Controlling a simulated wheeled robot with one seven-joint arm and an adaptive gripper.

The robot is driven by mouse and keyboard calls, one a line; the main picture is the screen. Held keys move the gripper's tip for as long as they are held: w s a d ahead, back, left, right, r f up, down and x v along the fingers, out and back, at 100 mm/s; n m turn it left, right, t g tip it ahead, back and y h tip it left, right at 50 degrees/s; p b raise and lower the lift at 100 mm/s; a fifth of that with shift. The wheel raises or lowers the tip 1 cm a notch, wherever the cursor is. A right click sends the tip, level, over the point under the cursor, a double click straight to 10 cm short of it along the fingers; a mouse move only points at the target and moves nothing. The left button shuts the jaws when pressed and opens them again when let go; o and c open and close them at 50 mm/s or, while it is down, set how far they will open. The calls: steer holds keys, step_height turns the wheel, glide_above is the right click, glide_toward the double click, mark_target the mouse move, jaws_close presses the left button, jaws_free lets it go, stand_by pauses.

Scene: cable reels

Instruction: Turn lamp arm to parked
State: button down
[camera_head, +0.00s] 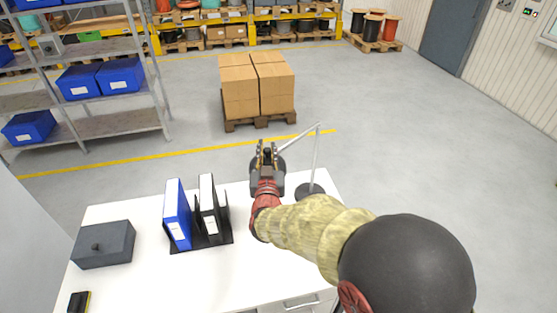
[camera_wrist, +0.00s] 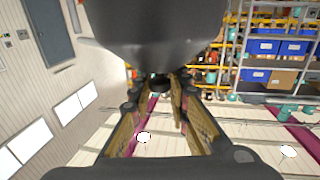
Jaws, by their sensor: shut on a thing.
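A desk lamp stands at the far right of the white desk, with a round dark base (camera_head: 309,189) and an upright grey pole (camera_head: 315,158). Its thin lamp arm (camera_head: 298,137) slopes left and down from the pole top to a dark lamp head (camera_head: 281,165). My gripper (camera_head: 267,149) is at the lamp head and partly hides it. In the wrist view a large dark rounded shape, apparently the lamp head (camera_wrist: 155,45), fills the top. My gripper fingers (camera_wrist: 160,90) close around a small dark knob under it; the exact contact is hard to see.
The white desk (camera_head: 135,213) holds a grey box (camera_head: 104,245), a blue binder (camera_head: 177,214) and a white binder (camera_head: 209,208) in a black rack, left of my arm. Beyond the desk, a pallet of cardboard boxes (camera_head: 257,85) stands on open floor.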

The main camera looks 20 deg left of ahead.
steer(key=w+a+m+h+p, duration=0.4)
steer(key=w+a+m+h, duration=0.2)
steer(key=w+a+h, duration=0.4)
steer(key=shift+w+a+m+h+p, duration=0.3)
steer(key=shift+a+m, duration=0.1)
steer(key=shift+a, duration=0.5)
steer(key=shift+r, duration=0.3)
steer(key=c, duration=2.2)
jaws_free()
steer(key=o, duration=0.3)
steer(key=shift+w+a+f, duration=0.15)
steer(key=shift+w, duration=0.05)
steer(key=shift+o, duration=0.9)
steer(key=shift+s, duration=0.1)
steer(key=shift+f, duration=0.15)
